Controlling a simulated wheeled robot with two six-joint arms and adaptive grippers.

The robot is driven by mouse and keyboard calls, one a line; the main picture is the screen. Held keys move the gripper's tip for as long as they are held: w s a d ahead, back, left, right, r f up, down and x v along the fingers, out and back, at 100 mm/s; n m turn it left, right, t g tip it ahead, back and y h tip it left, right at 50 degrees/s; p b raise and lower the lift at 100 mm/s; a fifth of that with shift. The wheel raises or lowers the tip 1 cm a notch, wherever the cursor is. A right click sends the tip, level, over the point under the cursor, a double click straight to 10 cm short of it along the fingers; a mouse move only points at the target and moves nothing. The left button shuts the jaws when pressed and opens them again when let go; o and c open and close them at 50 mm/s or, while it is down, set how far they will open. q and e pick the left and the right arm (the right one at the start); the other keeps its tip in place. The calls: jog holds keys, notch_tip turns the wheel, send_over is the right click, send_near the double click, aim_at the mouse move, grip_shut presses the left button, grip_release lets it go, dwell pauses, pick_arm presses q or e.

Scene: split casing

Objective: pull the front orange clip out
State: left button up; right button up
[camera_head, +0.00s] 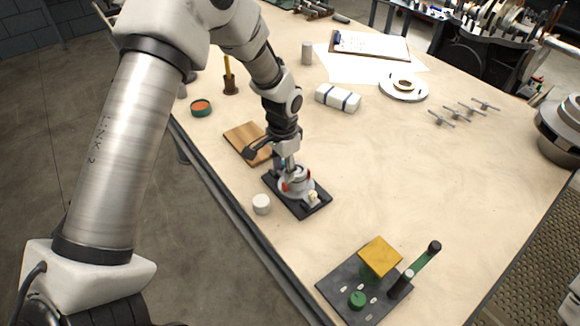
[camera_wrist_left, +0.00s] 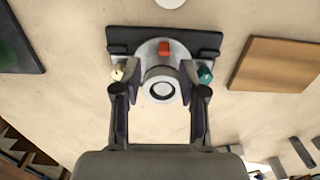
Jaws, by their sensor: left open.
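A pale round casing (camera_head: 299,185) stands on a black base plate (camera_head: 312,209); it also shows in the wrist view (camera_wrist_left: 148,53) with a ring-like opening towards me. An orange clip (camera_wrist_left: 164,48) sits on the casing's far side in the wrist view; orange-red (camera_head: 285,187) shows at its left in the head view. Whether this is the front clip I cannot tell. My left gripper (camera_wrist_left: 160,70) is open, with its fingers on both sides of the casing and nothing gripped. A cream knob (camera_wrist_left: 117,75) and a teal knob (camera_wrist_left: 205,74) flank it. My right gripper is out of view.
A wooden board (camera_head: 247,142) lies behind the base plate, and a white cylinder (camera_head: 262,204) stands close to its left. A dark fixture with a yellow block (camera_head: 380,256) stands at the near edge. The table's middle right is clear.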

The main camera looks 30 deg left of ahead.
aim_at(284, 184)
pick_arm(q)
jog(key=shift+w+a+r, duration=0.2)
jog(key=shift+w+r, duration=0.35)
jog(key=shift+w, duration=0.1)
jog(key=shift+f, duration=0.35)
jog(key=f, duration=0.2)
jog(key=f+p, duration=0.1)
jog(key=f, duration=0.1)
jog(key=shift+s+f, duration=0.1)
jog(key=shift+s, duration=0.3)
jog(key=f, duration=0.2)
jog(key=shift+w+f, duration=0.3)
jog(key=shift+f, duration=0.1)
jog(key=shift+s+r, duration=0.1)
jog(key=shift+s, duration=0.05)
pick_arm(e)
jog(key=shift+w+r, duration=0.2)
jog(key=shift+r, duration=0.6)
pick_arm(q)
jog(key=shift+r, duration=0.1)
grip_shut()
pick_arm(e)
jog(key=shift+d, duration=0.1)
